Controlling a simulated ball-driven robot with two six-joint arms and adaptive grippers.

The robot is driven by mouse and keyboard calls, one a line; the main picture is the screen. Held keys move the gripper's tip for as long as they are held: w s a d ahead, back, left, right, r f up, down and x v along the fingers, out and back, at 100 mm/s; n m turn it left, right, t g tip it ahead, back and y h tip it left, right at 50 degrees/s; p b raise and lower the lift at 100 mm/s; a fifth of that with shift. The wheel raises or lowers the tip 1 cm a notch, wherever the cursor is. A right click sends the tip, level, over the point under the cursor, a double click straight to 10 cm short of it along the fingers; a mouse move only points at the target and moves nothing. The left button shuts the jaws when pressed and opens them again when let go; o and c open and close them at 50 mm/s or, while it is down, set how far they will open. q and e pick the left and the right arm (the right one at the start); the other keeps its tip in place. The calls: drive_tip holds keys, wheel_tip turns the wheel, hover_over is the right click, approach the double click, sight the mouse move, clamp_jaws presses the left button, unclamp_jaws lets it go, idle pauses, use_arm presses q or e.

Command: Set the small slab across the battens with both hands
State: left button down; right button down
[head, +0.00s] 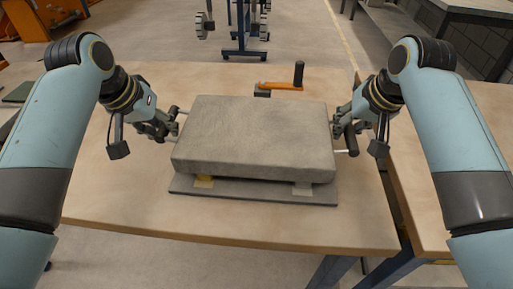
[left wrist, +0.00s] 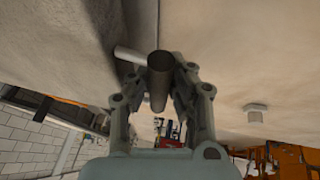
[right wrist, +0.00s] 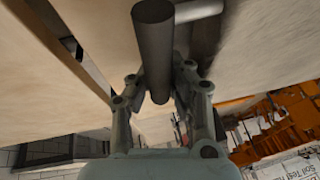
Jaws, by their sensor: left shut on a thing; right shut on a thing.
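The small slab (head: 252,135) is a thick grey stone-like block, roughly level in the middle of the head view. Its left handle, a dark bar on a pale stem, shows in the left wrist view (left wrist: 160,75); its right handle shows in the right wrist view (right wrist: 153,50). My left gripper (head: 173,129) is shut on the left handle, my right gripper (head: 349,134) on the right handle.
The grey board (head: 250,192) lies on the wooden table (head: 140,205). Behind the slab is an orange tool with an upright black handle (head: 298,74). A second table (head: 445,140) stands to the right. The table front is clear.

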use_arm(q)
drive_tip(key=shift+f, duration=0.35)
use_arm(e)
drive_tip(key=shift+d+f, duration=0.1)
drive_tip(key=shift+f, duration=0.2)
use_arm(q)
drive_tip(key=c, duration=1.7)
unclamp_jaws()
drive_tip(key=shift+a+f, duration=0.1)
drive_tip(key=shift+f, duration=0.05)
use_arm(e)
drive_tip(key=c, duration=1.7)
unclamp_jaws()
drive_tip(key=shift+f, duration=0.15)
use_arm(q)
drive_tip(key=o, duration=0.4)
drive_tip(key=shift+s, duration=0.1)
use_arm(e)
drive_tip(key=o, duration=0.4)
drive_tip(key=shift+s, duration=0.1)
use_arm(q)
drive_tip(key=shift+o, duration=0.2)
drive_tip(key=shift+r, duration=0.25)
